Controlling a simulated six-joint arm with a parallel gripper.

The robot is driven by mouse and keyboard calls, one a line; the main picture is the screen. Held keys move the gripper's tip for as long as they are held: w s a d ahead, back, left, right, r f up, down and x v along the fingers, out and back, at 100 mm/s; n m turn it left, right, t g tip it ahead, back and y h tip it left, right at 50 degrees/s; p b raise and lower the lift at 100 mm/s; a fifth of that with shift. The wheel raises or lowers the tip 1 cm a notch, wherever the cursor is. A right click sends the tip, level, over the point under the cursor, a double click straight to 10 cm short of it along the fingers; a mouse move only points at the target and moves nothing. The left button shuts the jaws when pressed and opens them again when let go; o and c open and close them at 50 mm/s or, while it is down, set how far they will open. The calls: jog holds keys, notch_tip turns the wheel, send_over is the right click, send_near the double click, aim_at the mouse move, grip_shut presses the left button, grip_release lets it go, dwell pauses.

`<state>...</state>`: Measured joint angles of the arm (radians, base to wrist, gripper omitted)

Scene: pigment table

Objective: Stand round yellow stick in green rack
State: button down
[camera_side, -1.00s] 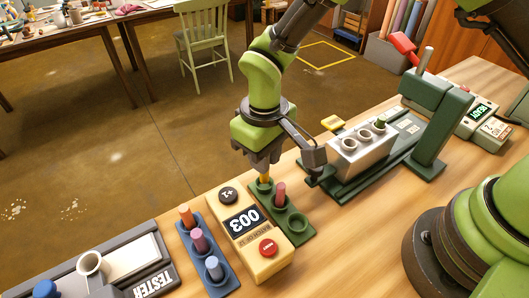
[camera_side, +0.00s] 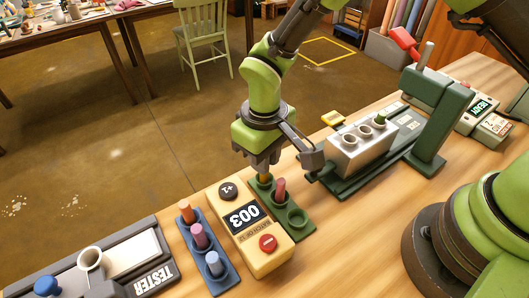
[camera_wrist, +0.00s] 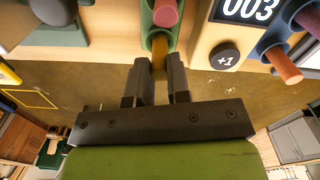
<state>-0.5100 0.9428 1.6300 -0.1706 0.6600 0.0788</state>
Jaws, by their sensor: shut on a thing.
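The round yellow stick (camera_side: 264,178) is upright at the far end of the green rack (camera_side: 301,234), its lower end in or at the far hole. My gripper (camera_wrist: 159,77) is shut on the stick's top, which shows in the wrist view as a yellow-brown stick (camera_wrist: 159,45). In the side view my gripper (camera_side: 262,168) is just above the rack's far end. A dark pink stick (camera_side: 280,189) stands in the rack's middle hole, and the near hole is empty. How deep the yellow stick sits is hidden.
A yellow counter box (camera_side: 266,253) showing 003 stands left of the rack. A blue rack (camera_side: 221,277) with several sticks is further left, then the tester (camera_side: 151,243). On the right is a grey block (camera_side: 350,158) with holes beside a green press (camera_side: 437,115).

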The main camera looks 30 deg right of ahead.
dwell(0.4)
jog(key=c, duration=1)
grip_release()
jog(key=shift+r, duration=4)
